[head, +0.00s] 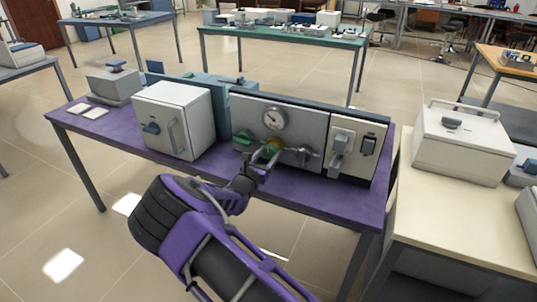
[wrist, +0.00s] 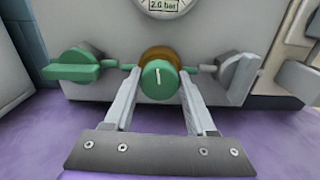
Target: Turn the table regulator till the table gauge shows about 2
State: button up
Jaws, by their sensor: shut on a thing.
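The table regulator has a round green knob (wrist: 158,78) with a white mark pointing about straight up and a brass-coloured body behind it. My gripper (wrist: 160,90) is shut on the knob, one finger on each side; in the head view my gripper (head: 265,156) reaches the panel front. The table gauge (head: 273,118) is a round white dial above the regulator. Its needle is too small to read in the head view. In the wrist view only the gauge's lower edge (wrist: 165,8) shows, with a label reading 2.0 bar.
A green valve handle (wrist: 70,72) lies left of the knob and a grey valve handle (wrist: 238,75) right of it. A switch box (head: 355,148) is at the panel's right, a white furnace (head: 172,120) at its left. The purple table (head: 350,200) is clear in front.

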jog(key=shift+c, duration=1.3)
jog(key=shift+m, duration=0.9)
jog(key=o, duration=1.4)
jog(key=v, duration=1.7)
jog(key=shift+s+p, duration=0.2)
jog(key=shift+p, duration=0.1)
